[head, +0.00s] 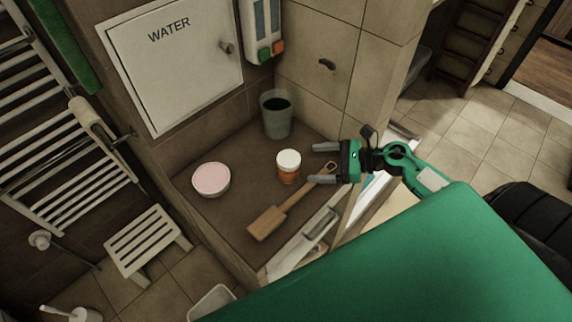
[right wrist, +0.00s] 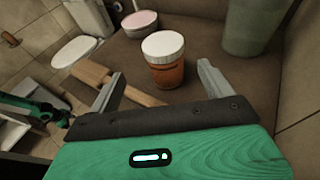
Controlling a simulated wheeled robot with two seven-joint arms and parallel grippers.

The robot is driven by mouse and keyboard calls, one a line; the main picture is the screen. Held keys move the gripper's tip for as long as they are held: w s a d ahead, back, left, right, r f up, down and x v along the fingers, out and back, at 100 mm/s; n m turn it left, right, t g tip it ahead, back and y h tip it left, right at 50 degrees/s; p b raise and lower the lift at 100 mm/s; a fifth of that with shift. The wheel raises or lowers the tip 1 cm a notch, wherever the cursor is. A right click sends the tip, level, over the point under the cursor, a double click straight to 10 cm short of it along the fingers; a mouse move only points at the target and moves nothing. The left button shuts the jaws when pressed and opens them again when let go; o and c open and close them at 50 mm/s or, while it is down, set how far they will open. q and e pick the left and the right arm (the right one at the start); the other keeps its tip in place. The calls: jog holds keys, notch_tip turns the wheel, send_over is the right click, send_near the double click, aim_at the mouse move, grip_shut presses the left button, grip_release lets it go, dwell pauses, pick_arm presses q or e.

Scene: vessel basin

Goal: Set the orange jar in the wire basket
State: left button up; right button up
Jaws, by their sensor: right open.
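The orange jar (head: 288,173) with a white lid stands upright on the brown ledge, left of my right gripper (head: 313,164) in the head view. The right gripper is open and empty, its two fingers pointing at the jar. In the right wrist view the jar (right wrist: 166,72) stands just beyond and between the fingertips, with no finger seen touching it. A green and black part at the left edge of that view looks like my left gripper (right wrist: 55,115), too small to read. I cannot make out a wire basket in either view.
A wooden bath brush (head: 268,222) lies in front of the jar, its handle reaching under the right gripper. A pink-topped bowl (head: 211,179) stands to the left. A grey-green cup (head: 276,122) stands behind in the corner. Tiled walls bound the ledge (head: 235,215).

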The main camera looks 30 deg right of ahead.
aim_at(282, 158)
jog(key=p+x, duration=0.1)
jog(key=x, duration=0.4)
jog(key=shift+w+a+r, duration=0.1)
jog(key=shift+w+a, duration=0.05)
jog(key=shift+a, duration=0.05)
jog(key=shift+w+a+p, duration=0.1)
jog(key=shift+w+p, duration=0.05)
jog(key=shift+p, duration=0.3)
jog(key=w+a+p, duration=0.2)
jog(key=w+a, duration=0.1)
jog(key=shift+p, duration=0.35)
jog(key=shift+w+a+f, duration=0.15)
jog(key=shift+a+f, duration=0.15)
jog(key=shift+f, duration=0.1)
jog(key=c, duration=1.1)
jog(key=shift+c, duration=0.2)
